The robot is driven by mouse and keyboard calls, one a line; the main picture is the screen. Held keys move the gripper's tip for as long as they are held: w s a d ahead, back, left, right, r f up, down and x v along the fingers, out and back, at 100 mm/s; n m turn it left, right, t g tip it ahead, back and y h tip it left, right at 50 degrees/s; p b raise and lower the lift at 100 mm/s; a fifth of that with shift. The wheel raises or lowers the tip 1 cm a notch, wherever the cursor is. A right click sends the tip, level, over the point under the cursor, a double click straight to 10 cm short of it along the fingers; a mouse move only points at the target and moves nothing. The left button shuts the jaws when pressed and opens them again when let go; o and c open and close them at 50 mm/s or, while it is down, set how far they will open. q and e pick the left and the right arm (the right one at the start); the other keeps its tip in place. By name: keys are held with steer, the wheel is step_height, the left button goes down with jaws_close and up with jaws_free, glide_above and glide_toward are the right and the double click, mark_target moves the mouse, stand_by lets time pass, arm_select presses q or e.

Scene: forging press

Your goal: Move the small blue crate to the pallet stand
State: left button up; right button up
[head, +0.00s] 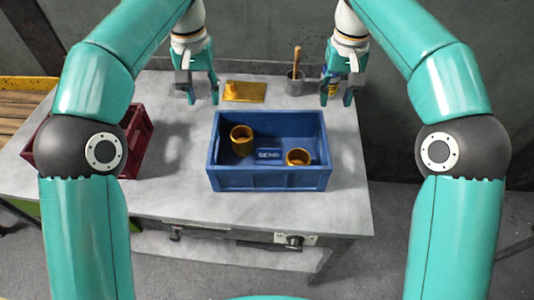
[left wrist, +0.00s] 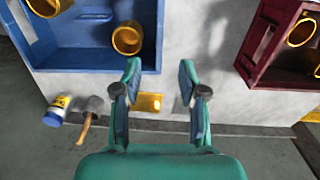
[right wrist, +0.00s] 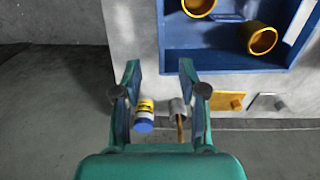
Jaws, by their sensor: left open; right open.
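The small blue crate (head: 270,180) sits upright on the grey table, with a "SEND" label and two golden cylinders inside: one (head: 242,140) at left, one (head: 298,157) at right. The crate also shows at upper left in the left wrist view (left wrist: 95,60) and at the top in the right wrist view (right wrist: 225,60). My left gripper (head: 203,97) is open and empty beyond the crate's far left corner. My right gripper (head: 337,98) is open and empty beyond its far right corner. A slatted wooden surface (head: 16,105) at the left edge looks like the pallet stand, mostly out of view.
A dark red crate (head: 137,140) stands on the table's left, partly hidden by my left arm; golden cylinders show in it. The tabletop (head: 345,190) right of the crate is clear.

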mark_target(212, 136)
arm_select(q)
step_height(212, 136, down, 15)
steer(key=shift+r, duration=0.2)
arm_select(e)
step_height(212, 136, down, 15)
steer(key=shift+r, duration=0.2)
arm_select(q)
jaws_close()
arm_select(e)
jaws_close()
arm_select(q)
steer(key=shift+r, duration=0.1)
arm_select(e)
steer(key=shift+r, duration=0.1)
